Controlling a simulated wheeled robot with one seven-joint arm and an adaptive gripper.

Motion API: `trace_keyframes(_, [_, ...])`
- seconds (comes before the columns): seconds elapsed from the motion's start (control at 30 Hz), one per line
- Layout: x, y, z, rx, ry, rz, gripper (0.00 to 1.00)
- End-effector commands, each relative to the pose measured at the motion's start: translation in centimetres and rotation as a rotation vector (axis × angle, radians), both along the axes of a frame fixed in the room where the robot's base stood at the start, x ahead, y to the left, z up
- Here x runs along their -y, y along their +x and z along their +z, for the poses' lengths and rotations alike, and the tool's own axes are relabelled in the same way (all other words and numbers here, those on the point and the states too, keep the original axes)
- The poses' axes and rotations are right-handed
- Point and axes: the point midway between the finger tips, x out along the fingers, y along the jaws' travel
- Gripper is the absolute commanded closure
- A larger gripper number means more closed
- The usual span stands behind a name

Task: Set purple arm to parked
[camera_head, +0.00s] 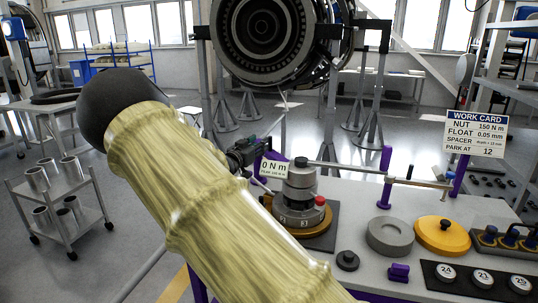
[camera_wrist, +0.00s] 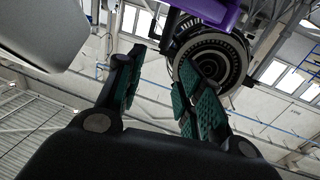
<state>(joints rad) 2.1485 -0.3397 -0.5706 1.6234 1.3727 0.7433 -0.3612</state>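In the head view, a long thin metal bar (camera_head: 375,171) reaches right from the stacked grey fixture (camera_head: 299,195) on the bench. A purple post (camera_head: 385,180) stands by the bar's middle and a second purple post (camera_head: 458,176) by its right end. I cannot tell which purple part is the purple arm. My gripper (camera_head: 247,152) seems to show as a dark shape left of the fixture, partly behind my arm. In the wrist view, my gripper (camera_wrist: 160,78) is open, with nothing between its green-padded fingers. A purple part (camera_wrist: 207,16) shows beyond the fingers at the top.
A work card (camera_head: 476,135) reads "PARK AT 12". A "0 N m" label (camera_head: 274,168) stands by the fixture. A grey ring (camera_head: 389,235), yellow disc (camera_head: 442,235), purple block (camera_head: 399,272) and numbered discs (camera_head: 482,278) occupy the bench. An engine (camera_head: 265,35) hangs behind.

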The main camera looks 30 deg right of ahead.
Motion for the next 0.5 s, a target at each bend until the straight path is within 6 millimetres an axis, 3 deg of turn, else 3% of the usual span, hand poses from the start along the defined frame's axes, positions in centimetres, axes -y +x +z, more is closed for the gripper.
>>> trace_keyframes(0.03, [-0.1, 0.0, -1.4, 0.0, 0.0, 0.001, 0.63])
trace_keyframes(0.1, [-0.1, 0.1, -2.0, 0.0, 0.0, 0.001, 0.63])
trace_keyframes(0.37, [0.0, 0.3, -2.7, 0.0, 0.0, 0.003, 0.63])
trace_keyframes(0.5, [1.1, 0.8, -2.6, 0.0, -0.001, 0.002, 0.63])
